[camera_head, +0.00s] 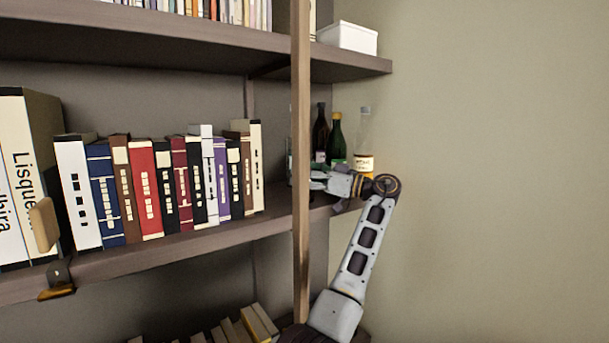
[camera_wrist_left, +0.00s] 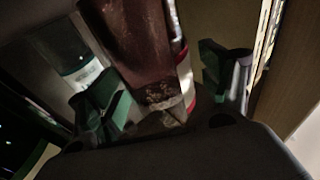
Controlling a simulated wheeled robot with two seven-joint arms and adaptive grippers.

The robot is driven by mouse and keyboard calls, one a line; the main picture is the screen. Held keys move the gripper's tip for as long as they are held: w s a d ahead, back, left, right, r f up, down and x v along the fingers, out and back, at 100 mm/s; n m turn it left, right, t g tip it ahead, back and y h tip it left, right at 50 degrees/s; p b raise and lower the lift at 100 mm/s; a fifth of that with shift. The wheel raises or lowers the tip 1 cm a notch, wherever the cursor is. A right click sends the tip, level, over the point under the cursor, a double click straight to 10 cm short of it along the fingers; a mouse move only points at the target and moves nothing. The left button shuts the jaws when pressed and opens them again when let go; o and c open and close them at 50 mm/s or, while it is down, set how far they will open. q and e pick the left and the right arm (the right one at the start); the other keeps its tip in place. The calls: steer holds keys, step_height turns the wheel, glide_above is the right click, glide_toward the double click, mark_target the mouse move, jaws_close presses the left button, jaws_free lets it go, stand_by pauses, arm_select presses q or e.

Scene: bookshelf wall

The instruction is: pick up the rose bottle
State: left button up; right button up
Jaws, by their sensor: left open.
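My left gripper (camera_head: 318,181) is on the middle shelf among the bottles, just right of the wooden post. In the left wrist view its two dark green fingers (camera_wrist_left: 163,95) are spread apart. A reddish, see-through bottle, the rose bottle by its colour (camera_wrist_left: 142,40), stands between and beyond them with a pale label low on it. It looks tilted in this view, and I cannot tell whether a finger touches it. In the head view I cannot pick it out; the post and gripper hide part of the group. My right gripper is not in view.
A dark bottle (camera_head: 320,135), a green bottle (camera_head: 336,140) and a clear bottle with a pale label (camera_head: 364,140) stand close around the gripper. The wooden post (camera_head: 300,230) stands just left. A row of books (camera_head: 145,190) fills the shelf beyond it.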

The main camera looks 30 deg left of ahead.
arm_select(q)
steer(key=c, duration=1.4)
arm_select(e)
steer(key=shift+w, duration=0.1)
arm_select(q)
steer(key=shift+r, duration=0.1)
steer(key=shift+r, duration=0.4)
step_height(320, 180, up, 8)
steer(key=shift+f+p, duration=0.2)
steer(key=shift+p, duration=0.8)
steer(key=shift+r, duration=0.8)
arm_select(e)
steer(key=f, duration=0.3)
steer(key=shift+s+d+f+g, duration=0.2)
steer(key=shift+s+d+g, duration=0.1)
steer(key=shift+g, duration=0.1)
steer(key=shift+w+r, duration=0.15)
